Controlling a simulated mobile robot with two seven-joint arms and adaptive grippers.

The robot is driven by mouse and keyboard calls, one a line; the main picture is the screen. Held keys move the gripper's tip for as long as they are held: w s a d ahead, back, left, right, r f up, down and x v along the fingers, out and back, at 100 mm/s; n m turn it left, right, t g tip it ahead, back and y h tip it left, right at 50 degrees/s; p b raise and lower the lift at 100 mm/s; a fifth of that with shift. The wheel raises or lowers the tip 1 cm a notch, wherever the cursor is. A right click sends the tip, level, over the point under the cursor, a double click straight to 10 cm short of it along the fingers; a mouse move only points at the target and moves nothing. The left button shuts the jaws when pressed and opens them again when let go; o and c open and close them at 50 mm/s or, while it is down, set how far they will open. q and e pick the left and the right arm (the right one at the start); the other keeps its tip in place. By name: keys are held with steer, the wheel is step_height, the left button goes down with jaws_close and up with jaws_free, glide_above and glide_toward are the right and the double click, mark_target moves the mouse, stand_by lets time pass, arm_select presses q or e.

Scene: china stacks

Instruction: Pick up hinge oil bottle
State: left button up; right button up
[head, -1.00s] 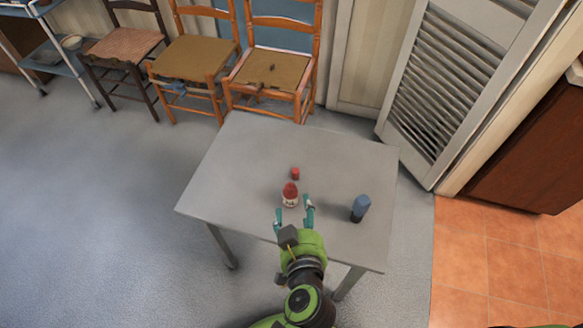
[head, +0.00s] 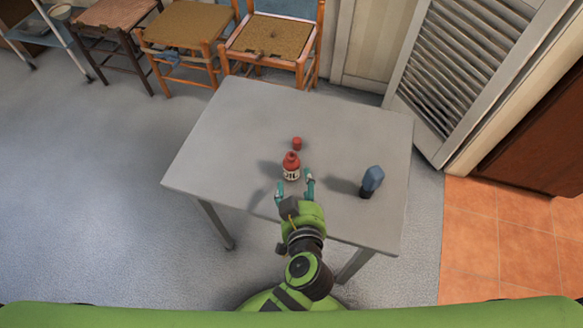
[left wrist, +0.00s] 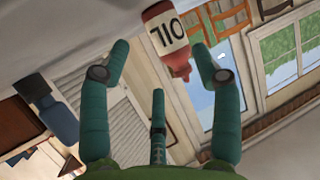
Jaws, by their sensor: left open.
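The hinge oil bottle (head: 291,168) is red with a white "OIL" label and stands upright on the grey table (head: 230,150). It also shows in the left wrist view (left wrist: 165,35), upside down, just beyond the fingertips. My left gripper (head: 294,186) is open at the near side of the bottle, its teal fingers spread toward it. In the left wrist view the gripper (left wrist: 160,60) has the bottle near the right finger, and the fingers are not closed on it. My right gripper is not in view.
A blue bottle (head: 372,180) with a dark base stands to the right and shows in the left wrist view (left wrist: 50,105). Chairs (head: 270,45) and a louvered door (head: 450,70) are beyond the table. The table's left part is clear.

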mark_target(296, 173)
arm_select(q)
steer(key=p+x, duration=0.1)
steer(key=x, duration=0.4)
steer(key=shift+w+a+f, duration=0.1)
steer(key=shift+w+f, duration=0.05)
steer(key=shift+w, duration=0.1)
steer(key=shift+c, duration=0.5)
steer(key=c, duration=0.8)
